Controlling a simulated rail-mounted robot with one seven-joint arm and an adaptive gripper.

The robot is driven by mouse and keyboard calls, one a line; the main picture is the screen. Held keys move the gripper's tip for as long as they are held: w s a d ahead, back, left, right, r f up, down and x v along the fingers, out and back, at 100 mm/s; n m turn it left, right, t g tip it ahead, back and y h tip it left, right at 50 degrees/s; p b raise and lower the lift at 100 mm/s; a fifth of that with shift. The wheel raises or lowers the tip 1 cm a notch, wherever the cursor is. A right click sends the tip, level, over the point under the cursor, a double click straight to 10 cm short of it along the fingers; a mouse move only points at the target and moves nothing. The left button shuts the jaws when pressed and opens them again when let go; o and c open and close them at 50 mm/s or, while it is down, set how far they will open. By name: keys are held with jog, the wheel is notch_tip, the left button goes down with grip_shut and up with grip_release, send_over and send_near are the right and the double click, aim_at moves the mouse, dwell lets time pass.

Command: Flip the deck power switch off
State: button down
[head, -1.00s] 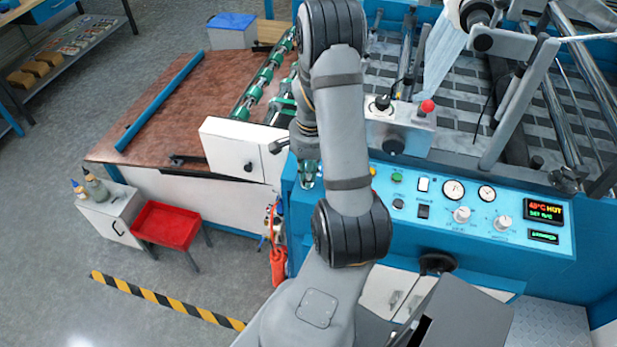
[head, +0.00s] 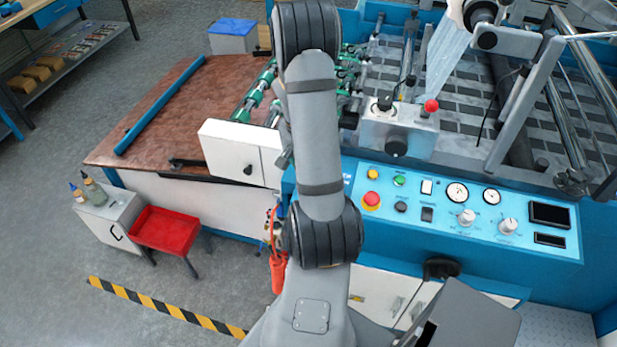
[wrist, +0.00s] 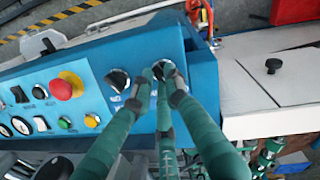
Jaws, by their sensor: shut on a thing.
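In the wrist view, my gripper (wrist: 163,84) has its green fingers closed on a small dark rotary switch (wrist: 163,67) near the end of the blue control panel (wrist: 92,64). The fingertips cover most of this switch, so its exact angle cannot be read. A second dark knob (wrist: 118,80) is beside it, apart from the fingers. In the head view, my arm hides the gripper and the gripped switch. The panel's main display (head: 549,213) and the smaller one (head: 550,240) are both dark.
A red emergency stop button (head: 371,200) and a green button (head: 399,180) are on the panel, to the right of my arm. A white cabinet (head: 240,153) is at left.

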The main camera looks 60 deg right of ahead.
jog(key=shift+s+a, duration=0.1)
jog(key=shift+a, duration=0.05)
dwell(0.3)
jog(key=c, duration=1.9)
grip_release()
jog(key=shift+o, duration=0.9)
notch_tip(320, 180, up, 12)
jog(key=w, duration=0.1)
jog(key=shift+a, duration=0.4)
jog(key=shift+f, duration=0.1)
